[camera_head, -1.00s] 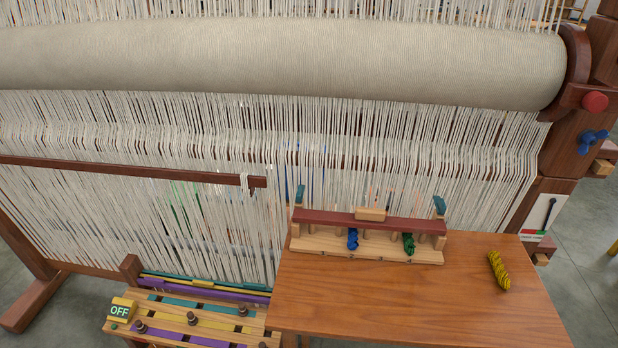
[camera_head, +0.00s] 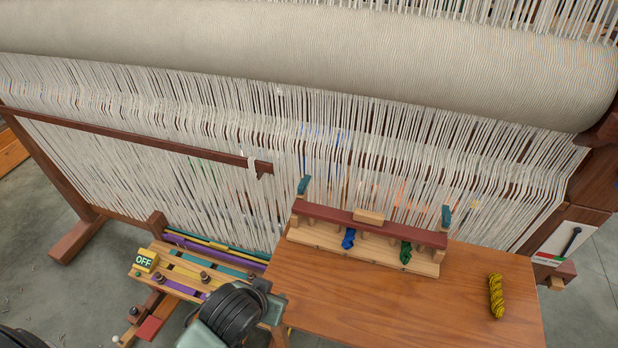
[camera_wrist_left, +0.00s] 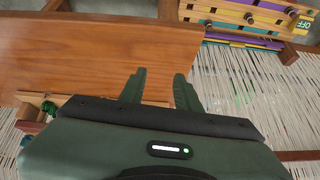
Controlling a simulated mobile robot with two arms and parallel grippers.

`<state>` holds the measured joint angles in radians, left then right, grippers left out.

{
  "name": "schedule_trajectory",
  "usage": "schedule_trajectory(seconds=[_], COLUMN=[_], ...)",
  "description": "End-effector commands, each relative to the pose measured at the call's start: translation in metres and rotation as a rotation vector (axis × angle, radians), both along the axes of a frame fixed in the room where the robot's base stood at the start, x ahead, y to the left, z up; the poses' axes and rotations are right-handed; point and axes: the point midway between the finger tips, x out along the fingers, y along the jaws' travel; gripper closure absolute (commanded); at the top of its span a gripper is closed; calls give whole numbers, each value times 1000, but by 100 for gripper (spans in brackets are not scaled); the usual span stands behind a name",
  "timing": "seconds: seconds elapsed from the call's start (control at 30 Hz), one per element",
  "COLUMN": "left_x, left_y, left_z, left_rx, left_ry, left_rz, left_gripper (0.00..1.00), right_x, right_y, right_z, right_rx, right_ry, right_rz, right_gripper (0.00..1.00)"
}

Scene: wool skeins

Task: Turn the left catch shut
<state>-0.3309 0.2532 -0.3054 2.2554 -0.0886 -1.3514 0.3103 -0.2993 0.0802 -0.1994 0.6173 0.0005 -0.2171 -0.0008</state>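The left catch (camera_head: 304,184) is a small teal piece standing up at the left end of the wooden skein rack (camera_head: 385,263). A matching right catch (camera_head: 446,216) stands up at the other end. A dark red bar (camera_head: 330,213) with a light wooden block on it lies along the rack between them. My left arm shows at the bottom of the head view, below and left of the rack. In the left wrist view my left gripper (camera_wrist_left: 160,82) is open and empty above the table. Part of the rack shows at lower left there. My right gripper is not in view.
A blue skein (camera_head: 348,239) and a green skein (camera_head: 405,252) sit in the rack. A yellow skein (camera_head: 496,296) lies on the brown table (camera_head: 400,315). The loom's warp threads (camera_head: 230,130) rise behind. A pedal box with an OFF sign (camera_head: 145,261) stands left.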

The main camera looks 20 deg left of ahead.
Motion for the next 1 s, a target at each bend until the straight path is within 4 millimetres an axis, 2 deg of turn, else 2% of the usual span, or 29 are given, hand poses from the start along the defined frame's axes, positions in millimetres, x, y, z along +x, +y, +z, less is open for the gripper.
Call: schedule_trajectory(seconds=[0.03,0.17,0.37,0.5,0.6,0.77,1.0], left_x=[15,52,121,181,215,242,263], left_y=[-1,-6,-11,-5,5,16,16], left_z=[2,8,26,47,60,72,68], left_rx=[4,-3,-20,-40,-58,-80,-88], left_ry=[-36,-129,-310,-466,-555,-618,-626], left_rz=[3,21,36,34,28,20,21], left_gripper=[67,67,67,67,67,67,67], right_x=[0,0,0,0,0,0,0], right_y=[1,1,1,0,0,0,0], right_z=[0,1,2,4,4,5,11], right_rx=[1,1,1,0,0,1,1], right_ry=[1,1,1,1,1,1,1], right_rz=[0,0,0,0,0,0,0], right_gripper=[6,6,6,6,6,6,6])
